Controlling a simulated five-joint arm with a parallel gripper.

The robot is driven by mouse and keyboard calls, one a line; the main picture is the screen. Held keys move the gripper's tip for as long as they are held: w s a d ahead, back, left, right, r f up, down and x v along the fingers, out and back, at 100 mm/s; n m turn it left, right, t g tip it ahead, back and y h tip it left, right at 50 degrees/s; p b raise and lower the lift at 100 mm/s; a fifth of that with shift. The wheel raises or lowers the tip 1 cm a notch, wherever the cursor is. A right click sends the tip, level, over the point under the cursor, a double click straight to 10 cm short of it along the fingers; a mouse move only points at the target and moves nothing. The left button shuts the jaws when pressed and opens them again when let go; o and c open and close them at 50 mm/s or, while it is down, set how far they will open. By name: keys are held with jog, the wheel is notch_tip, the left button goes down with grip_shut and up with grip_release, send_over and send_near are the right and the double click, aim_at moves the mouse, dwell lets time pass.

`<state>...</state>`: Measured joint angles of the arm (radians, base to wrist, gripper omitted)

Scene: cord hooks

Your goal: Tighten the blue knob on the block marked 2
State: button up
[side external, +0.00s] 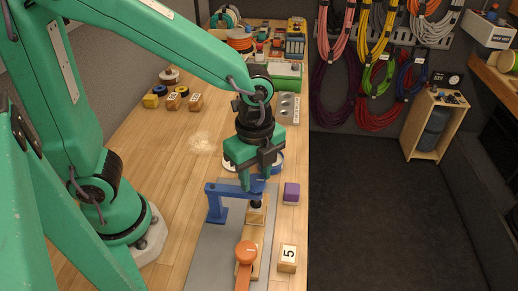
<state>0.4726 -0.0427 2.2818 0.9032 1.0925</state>
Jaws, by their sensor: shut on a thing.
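My gripper (258,181) points down over the workbench, its fingers closed around the top of a blue clamp-like piece (216,206). The blue knob is mostly hidden between the fingers; only a bit of blue shows there. The blue piece has an upright at left and an arm reaching right under the fingers. Below it, a dark screw end (257,204) meets a wooden block (256,216). I cannot read a 2 on this block.
A block marked 5 (287,258) and a purple cube (291,193) lie to the right, near the bench edge. Small blocks (196,102) and spools lie back left.

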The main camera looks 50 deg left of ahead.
aim_at(256, 180)
jog(key=m, duration=0.4)
jog(key=shift+r+m, duration=0.1)
jog(key=shift+m, duration=0.2)
jog(key=m, duration=0.4)
jog(key=shift+m, duration=0.3)
jog(key=m, duration=0.8)
jog(key=shift+m, duration=0.3)
jog(key=o, duration=1)
jog(key=shift+r, duration=3.9)
